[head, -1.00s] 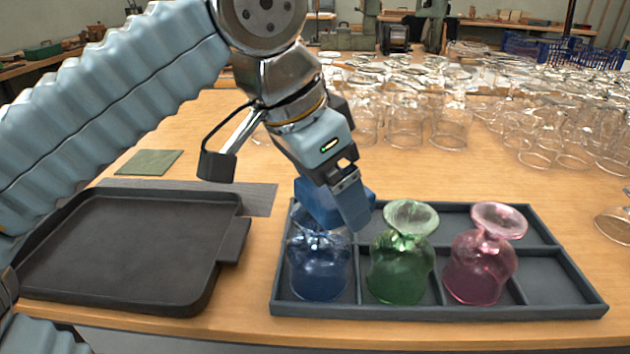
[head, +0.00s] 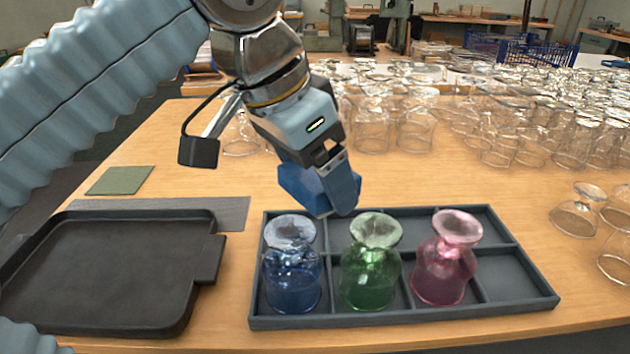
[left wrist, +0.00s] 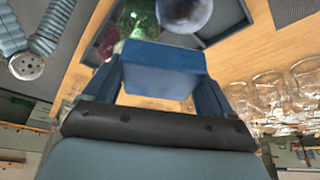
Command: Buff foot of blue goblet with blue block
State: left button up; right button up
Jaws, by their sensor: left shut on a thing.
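The blue goblet (head: 292,275) stands upside down in the left front compartment of the dark divided tray (head: 400,318), its foot (head: 291,231) facing up. My left gripper (head: 333,200) is shut on the blue block (head: 303,186). It holds the block above the tray's back left edge, behind and slightly right of the blue foot and apart from it. In the left wrist view the block (left wrist: 163,70) sits between the fingers, and the blue goblet's foot (left wrist: 184,12) shows beyond it. My right gripper is not in view.
An upside-down green goblet (head: 370,270) and pink goblet (head: 445,265) stand in compartments to the right. A black flat tray (head: 110,270) lies at left, with a green square pad (head: 121,180) behind it. Many clear glasses (head: 480,110) crowd the table's back right.

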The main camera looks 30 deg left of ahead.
pick_arm(q)
jog(key=shift+r, duration=0.4)
jog(key=shift+r, duration=1.5)
